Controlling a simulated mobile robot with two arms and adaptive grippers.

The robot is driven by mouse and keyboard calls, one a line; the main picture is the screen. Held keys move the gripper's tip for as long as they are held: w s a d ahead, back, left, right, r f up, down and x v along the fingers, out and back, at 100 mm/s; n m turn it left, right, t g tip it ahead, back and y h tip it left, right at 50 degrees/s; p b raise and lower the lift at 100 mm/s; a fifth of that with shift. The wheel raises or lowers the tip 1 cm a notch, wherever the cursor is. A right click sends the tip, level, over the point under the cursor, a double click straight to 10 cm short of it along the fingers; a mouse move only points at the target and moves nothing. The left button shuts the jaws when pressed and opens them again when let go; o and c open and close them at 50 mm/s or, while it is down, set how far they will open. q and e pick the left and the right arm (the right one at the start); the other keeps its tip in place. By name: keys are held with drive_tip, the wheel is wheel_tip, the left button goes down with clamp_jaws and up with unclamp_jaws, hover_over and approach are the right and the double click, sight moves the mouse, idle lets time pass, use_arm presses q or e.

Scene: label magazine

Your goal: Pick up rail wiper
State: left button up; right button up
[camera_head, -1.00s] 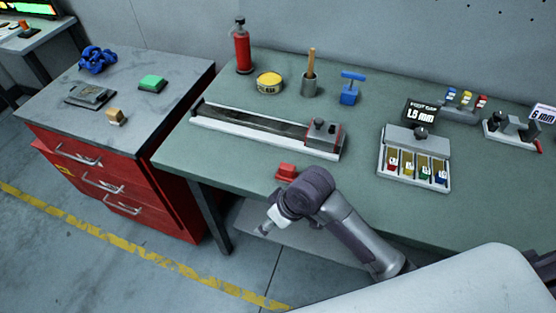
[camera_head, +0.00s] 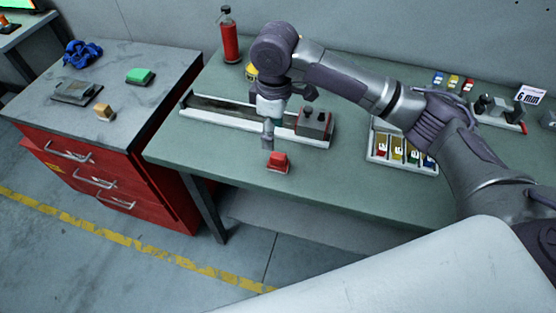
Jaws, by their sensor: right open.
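A small red block (camera_head: 278,162), which may be the rail wiper, sits on the green bench near its front edge, just in front of the rail. My right gripper (camera_head: 268,142) points down over the front of the rail, just behind and above the red block. It is open, with nothing seen between its fingers, and apart from the block as far as I can tell. The long rail (camera_head: 225,112) with a grey and red carriage (camera_head: 314,121) lies behind. My right arm hides part of the bench's back. My left gripper is not in view.
A red bottle (camera_head: 229,40) stands at the back left, a yellow tin (camera_head: 251,72) half hidden by my arm. A tray of coloured labels (camera_head: 392,151) lies to the right. A red cabinet (camera_head: 110,180) with several items on top stands left.

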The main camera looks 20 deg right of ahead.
sight(278, 156)
drive_tip(key=f, duration=0.2)
drive_tip(key=f+p, duration=0.1)
drive_tip(key=f, duration=0.1)
drive_tip(key=d+f, duration=0.1)
drive_tip(key=f, duration=0.1)
drive_tip(key=shift+w+d+f+p, duration=0.1)
drive_tip(key=shift+w+f+p, duration=0.15)
drive_tip(key=shift+p, duration=0.05)
wheel_tip(278, 156, down, 5)
drive_tip(key=shift+d+r+p, duration=0.1)
drive_tip(key=shift+p, duration=0.9)
drive_tip(key=shift+f, duration=0.4)
clamp_jaws()
